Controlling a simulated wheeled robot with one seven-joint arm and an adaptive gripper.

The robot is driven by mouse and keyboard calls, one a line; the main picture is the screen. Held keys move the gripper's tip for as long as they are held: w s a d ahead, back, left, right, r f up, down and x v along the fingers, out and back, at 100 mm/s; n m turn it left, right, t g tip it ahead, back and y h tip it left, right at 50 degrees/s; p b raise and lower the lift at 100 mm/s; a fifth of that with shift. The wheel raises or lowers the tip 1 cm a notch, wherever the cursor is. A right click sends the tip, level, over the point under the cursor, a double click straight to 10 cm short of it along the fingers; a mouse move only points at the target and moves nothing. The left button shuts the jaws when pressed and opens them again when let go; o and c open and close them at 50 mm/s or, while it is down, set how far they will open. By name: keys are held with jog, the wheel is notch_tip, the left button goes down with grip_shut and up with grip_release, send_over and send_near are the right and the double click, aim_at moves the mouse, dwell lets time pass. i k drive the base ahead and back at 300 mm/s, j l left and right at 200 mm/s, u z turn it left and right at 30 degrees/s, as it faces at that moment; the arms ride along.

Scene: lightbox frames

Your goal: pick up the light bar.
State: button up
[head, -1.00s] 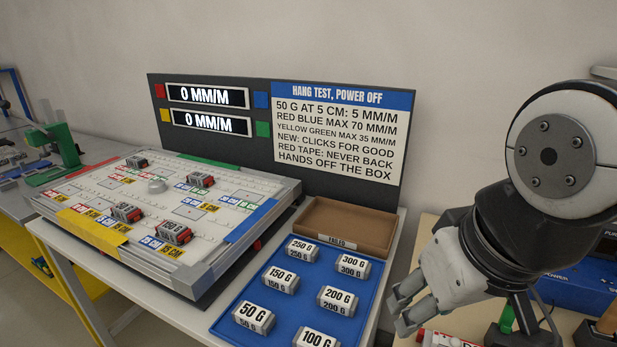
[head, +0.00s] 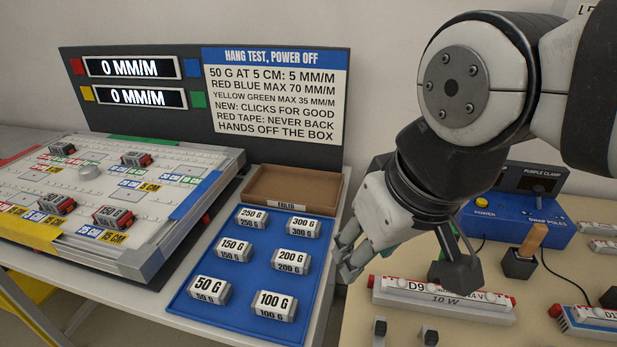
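A white light bar (head: 400,291) with red ends, marked D9 and 10 W, lies on the light-coloured table in the head view. Other similar bars lie farther right, one of them (head: 590,318) marked D1. My gripper (head: 347,262) hangs above the left end of the D9 bar, to the left and behind it in the picture. Its pale grey fingers point down and left. I see no bar between them, but their spacing is partly hidden by the hand. Dark parts beside the wrist overlap the view of the bar's back.
A blue tray (head: 191,312) of marked weights and a brown box (head: 290,180) stand left of my gripper. A dark block with a wooden handle (head: 534,236) and a blue power box (head: 500,215) stand behind the bars. Small dark posts (head: 380,327) stand in front.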

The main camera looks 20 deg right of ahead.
aim_at(423, 291)
jog(key=z, duration=0.9)
jog(key=k+l+z, duration=0.25)
jog(key=k+l, duration=0.1)
jog(key=l, duration=0.05)
